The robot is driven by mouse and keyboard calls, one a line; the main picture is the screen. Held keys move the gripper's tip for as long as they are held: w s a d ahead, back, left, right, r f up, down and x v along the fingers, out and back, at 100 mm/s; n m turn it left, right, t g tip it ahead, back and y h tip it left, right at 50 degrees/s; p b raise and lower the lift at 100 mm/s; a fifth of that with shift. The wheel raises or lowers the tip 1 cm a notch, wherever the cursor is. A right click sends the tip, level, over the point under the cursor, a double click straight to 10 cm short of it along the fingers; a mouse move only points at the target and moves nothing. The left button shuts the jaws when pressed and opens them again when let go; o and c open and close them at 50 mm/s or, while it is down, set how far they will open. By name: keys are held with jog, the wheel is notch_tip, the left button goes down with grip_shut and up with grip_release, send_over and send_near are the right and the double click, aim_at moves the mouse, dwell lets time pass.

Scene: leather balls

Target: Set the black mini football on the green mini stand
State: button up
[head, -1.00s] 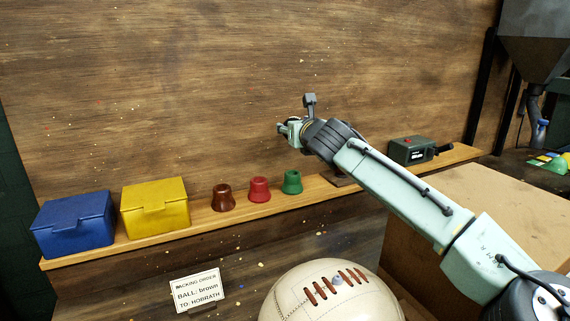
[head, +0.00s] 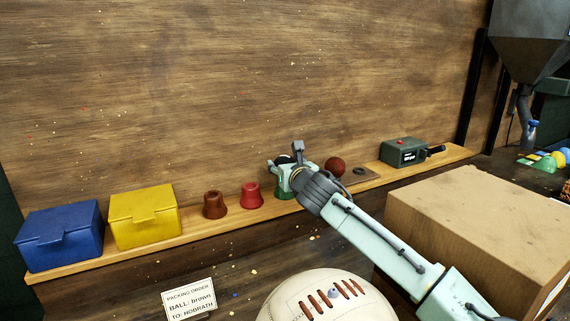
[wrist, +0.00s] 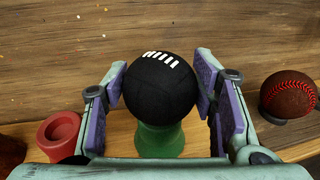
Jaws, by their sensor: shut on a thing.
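The black mini football (wrist: 160,88) with white laces sits between the two purple-padded fingers of my gripper (wrist: 162,95) in the wrist view. My gripper is shut on it. The green mini stand (wrist: 159,138) is right below the ball, which covers its top. I cannot tell if the ball rests on it or hovers just above. In the head view my gripper (head: 284,178) is over the green stand (head: 286,191), on the wooden shelf, and hides most of the ball.
The red stand (head: 251,195) and brown stand (head: 215,204) are to the left, then yellow (head: 144,216) and blue (head: 59,236) boxes. A brown ball (head: 335,167) is close on the right. A dark green device (head: 403,152) stands farther right. A cardboard-coloured box (head: 480,215) is in front.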

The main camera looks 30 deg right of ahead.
jog(key=shift+f, duration=0.1)
jog(key=o, duration=1.2)
jog(key=b+v, duration=0.3)
jog(key=v, duration=0.9)
jog(key=shift+b, duration=0.35)
